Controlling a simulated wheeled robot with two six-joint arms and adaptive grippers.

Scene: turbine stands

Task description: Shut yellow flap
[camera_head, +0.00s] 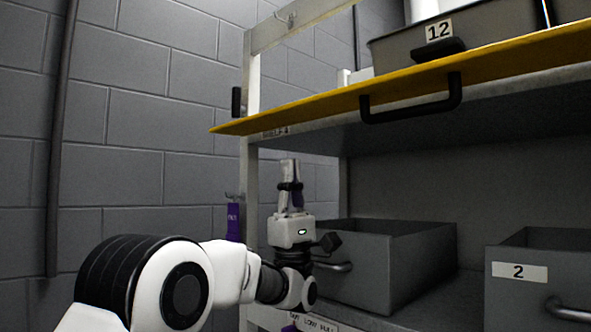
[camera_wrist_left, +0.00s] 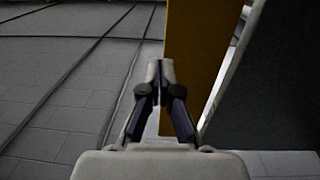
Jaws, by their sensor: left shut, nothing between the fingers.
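The yellow flap (camera_head: 300,113) juts out from the front of the shelf as a raised, slightly tilted panel in the head view, with a black handle (camera_head: 412,110) on its front. In the left wrist view the flap (camera_wrist_left: 200,60) shows as a yellow strip just beyond the fingers. My left gripper (camera_head: 289,170) points up below the flap, near the shelf's left post, with a visible gap to the flap in the head view. Its fingers (camera_wrist_left: 160,68) are shut and empty. I cannot tell whether they touch the flap in the wrist view. My right gripper is not in view.
A grey bin (camera_head: 385,265) stands on the lower shelf right of my left gripper, with another bin labelled 2 (camera_head: 520,290) farther right. A bin labelled 12 (camera_head: 480,40) sits above the flap. A purple tag (camera_head: 233,222) hangs by the left post (camera_head: 247,180).

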